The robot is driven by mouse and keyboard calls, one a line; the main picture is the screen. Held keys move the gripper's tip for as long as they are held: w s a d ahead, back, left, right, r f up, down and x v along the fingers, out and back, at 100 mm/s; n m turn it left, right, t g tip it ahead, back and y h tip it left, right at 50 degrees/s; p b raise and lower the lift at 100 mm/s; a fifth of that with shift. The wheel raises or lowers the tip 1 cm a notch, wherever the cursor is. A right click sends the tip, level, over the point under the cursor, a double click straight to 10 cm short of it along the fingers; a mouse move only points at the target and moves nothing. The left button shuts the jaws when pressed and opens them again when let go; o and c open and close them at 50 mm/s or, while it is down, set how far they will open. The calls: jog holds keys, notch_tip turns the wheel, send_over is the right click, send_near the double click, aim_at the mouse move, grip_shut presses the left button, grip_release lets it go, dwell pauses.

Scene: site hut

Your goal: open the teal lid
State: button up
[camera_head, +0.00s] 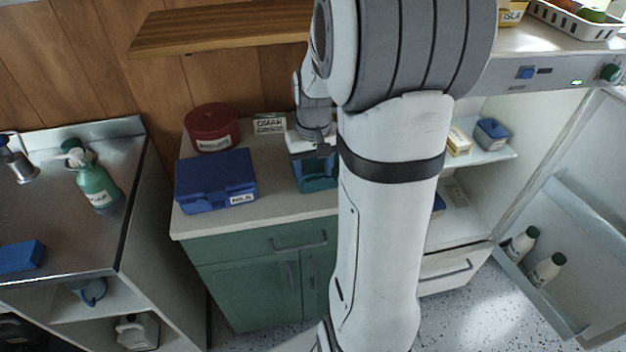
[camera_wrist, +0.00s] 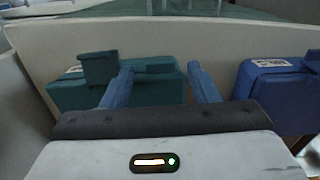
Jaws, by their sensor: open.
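The teal box (camera_head: 318,180) stands on the counter in the head view, partly hidden by my arm and gripper. In the wrist view its teal lid (camera_wrist: 155,88) lies across the top and looks shut; a raised teal block (camera_wrist: 98,69) rises at its left. My gripper (camera_head: 314,152) is just above the box. In the wrist view my gripper (camera_wrist: 160,68) is open, its two blue fingers reaching over the lid with nothing visible held between them. I cannot tell whether the fingers touch the lid.
A red round tin (camera_head: 211,128) and a small labelled card (camera_head: 269,124) are behind. A wooden shelf (camera_head: 220,27) hangs above. An open fridge (camera_head: 480,150) is at right.

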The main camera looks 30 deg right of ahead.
jog(key=shift+f+b, duration=0.3)
jog(key=shift+f, duration=0.5)
jog(key=shift+r, duration=0.1)
grip_shut()
